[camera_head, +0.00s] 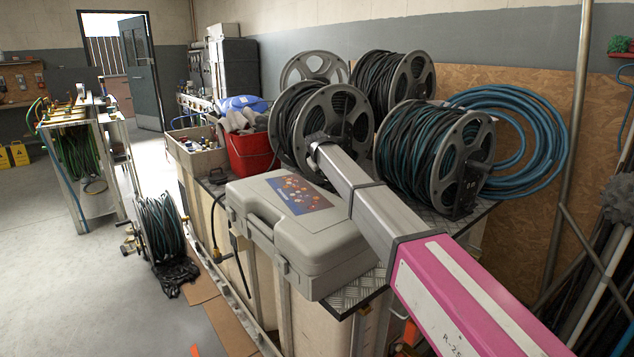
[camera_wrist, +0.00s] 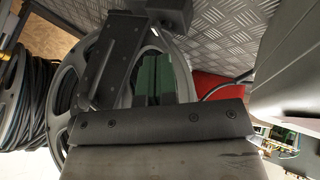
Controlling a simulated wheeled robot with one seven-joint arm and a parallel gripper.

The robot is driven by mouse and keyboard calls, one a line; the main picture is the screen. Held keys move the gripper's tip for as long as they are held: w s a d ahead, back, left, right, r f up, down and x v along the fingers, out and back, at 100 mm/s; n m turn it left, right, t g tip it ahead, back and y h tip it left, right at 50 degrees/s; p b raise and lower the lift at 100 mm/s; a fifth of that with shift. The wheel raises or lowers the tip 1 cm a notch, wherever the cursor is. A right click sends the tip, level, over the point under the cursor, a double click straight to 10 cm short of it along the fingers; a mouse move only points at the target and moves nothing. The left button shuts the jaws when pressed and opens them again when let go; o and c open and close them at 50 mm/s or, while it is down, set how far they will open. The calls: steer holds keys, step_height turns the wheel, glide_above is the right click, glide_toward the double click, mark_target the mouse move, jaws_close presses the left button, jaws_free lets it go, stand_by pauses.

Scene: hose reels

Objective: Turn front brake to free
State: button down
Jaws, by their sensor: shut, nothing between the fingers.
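Several grey hose reels stand on the metal-topped bench. The front left reel (camera_head: 345,118) holds dark hose, and a small dark fitting shows near its hub; I cannot tell whether that is the front brake or how it is set. In the wrist view the reel's grey rim (camera_wrist: 181,72) curves behind a dark bolted bracket (camera_wrist: 108,66). My arm hides part of the reel.
A second front reel (camera_head: 437,155) with teal hose stands right of my arm. A grey case (camera_head: 300,240) lies under and left of the arm. A red bucket (camera_head: 250,153) stands left of the reel. Coiled blue hose (camera_head: 540,125) hangs at the right wall.

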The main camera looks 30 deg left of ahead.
mark_target(324, 182)
steer(key=x, duration=0.6)
steer(key=a+x, duration=0.1)
steer(key=x, duration=0.3)
steer(key=shift+s, duration=0.15)
